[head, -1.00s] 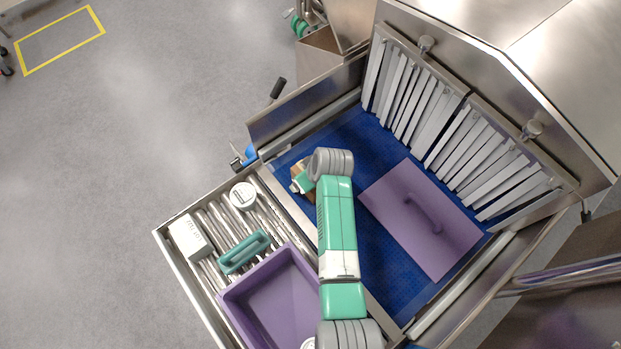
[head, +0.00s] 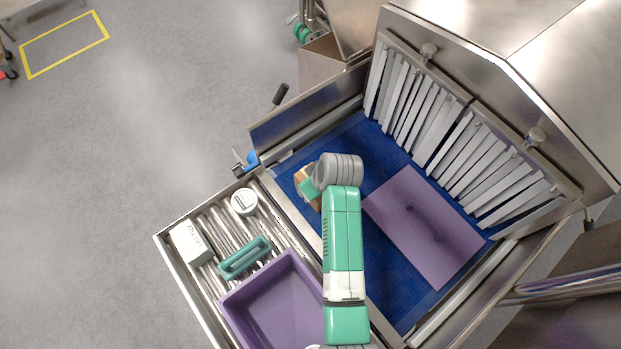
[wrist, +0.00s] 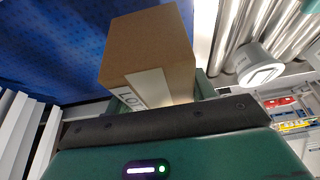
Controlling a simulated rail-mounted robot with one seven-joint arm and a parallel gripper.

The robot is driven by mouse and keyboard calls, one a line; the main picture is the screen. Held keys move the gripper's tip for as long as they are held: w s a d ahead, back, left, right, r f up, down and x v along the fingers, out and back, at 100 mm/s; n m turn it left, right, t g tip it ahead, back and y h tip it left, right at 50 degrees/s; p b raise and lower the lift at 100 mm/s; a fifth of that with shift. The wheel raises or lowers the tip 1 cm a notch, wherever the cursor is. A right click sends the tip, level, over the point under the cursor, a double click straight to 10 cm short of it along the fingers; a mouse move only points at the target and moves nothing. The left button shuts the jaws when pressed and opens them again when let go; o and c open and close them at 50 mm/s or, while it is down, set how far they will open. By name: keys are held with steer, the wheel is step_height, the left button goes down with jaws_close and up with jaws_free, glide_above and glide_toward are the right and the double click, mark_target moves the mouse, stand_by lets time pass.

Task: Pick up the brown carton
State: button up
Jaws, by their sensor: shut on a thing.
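The brown carton (head: 300,174) is mostly hidden behind my wrist in the head view, over the left part of the blue belt. In the wrist view the brown carton (wrist: 150,52) fills the upper middle, with a pale strip and a white label reading "LOT" on its near face. My gripper (wrist: 155,90) is shut on the carton; a green finger shows at its right side. In the head view my gripper (head: 309,188) is at the carton, largely covered by my wrist. I cannot tell whether the carton is clear of the belt.
A purple panel with a handle (head: 440,240) lies on the blue belt (head: 360,135). Strip curtains (head: 415,100) hang at the tunnel mouth. On the rollers are a white tub (head: 243,202), a white box (head: 190,242), a teal-handled item (head: 245,257) and a purple bin (head: 240,305).

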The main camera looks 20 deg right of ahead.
steer(key=s, duration=0.9)
steer(key=s+a+r+b, duration=0.1)
steer(key=s, duration=0.3)
steer(key=shift+s+r, duration=0.1)
steer(key=shift+s, duration=0.25)
steer(key=shift+o, duration=1.4)
steer(key=c, duration=0.6)
